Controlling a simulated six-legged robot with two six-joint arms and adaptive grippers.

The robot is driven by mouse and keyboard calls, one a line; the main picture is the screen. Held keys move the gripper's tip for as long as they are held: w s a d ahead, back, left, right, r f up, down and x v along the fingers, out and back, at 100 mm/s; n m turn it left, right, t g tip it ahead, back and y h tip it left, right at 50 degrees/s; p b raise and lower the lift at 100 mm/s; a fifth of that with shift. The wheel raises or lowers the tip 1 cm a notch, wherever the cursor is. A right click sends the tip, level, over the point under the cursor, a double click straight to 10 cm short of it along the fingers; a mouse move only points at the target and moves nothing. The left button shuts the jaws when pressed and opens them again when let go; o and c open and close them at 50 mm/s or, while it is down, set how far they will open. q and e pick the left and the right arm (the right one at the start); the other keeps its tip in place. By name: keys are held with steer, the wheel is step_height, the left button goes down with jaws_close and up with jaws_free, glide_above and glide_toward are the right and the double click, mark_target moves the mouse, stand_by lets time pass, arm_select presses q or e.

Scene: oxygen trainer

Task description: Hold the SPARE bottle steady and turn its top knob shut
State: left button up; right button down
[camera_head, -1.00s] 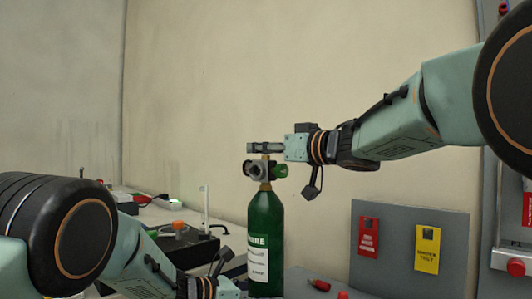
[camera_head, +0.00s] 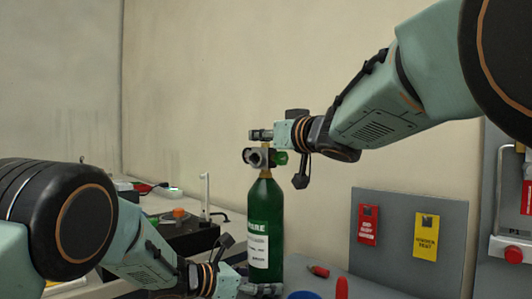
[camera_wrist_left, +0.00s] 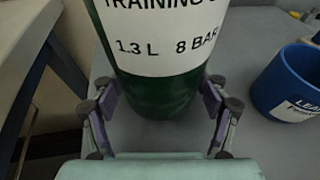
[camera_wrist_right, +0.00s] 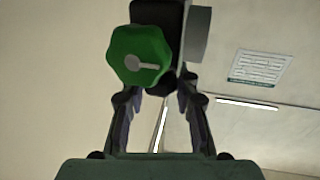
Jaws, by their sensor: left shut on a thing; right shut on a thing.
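The SPARE bottle (camera_head: 265,215) is a green cylinder with a white label, upright in the head view. Its dark lower part (camera_wrist_left: 160,95) stands between the fingers of my left gripper (camera_wrist_left: 160,105), which is shut on it low down. In the head view my left gripper (camera_head: 262,290) comes in from the left at the base. My right gripper (camera_head: 262,134) is shut at the very top, above the grey valve; the top knob between its fingers is mostly hidden. A green side knob (camera_head: 281,158) sits on the valve, and in the right wrist view it (camera_wrist_right: 140,58) covers part of the grip.
A blue cup (camera_wrist_left: 288,80) stands to the right of the bottle. A grey board with a red tag (camera_head: 367,224) and a yellow tag (camera_head: 426,236) is at the right. A black case (camera_head: 185,238) lies behind left. A red item (camera_head: 318,271) lies right of the bottle.

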stand_by(0.4)
steer(key=c, duration=1)
jaws_free()
steer(key=v, duration=0.7)
steer(key=shift+s+d, duration=0.1)
steer(key=shift+s, duration=0.2)
arm_select(q)
steer(key=o, duration=0.9)
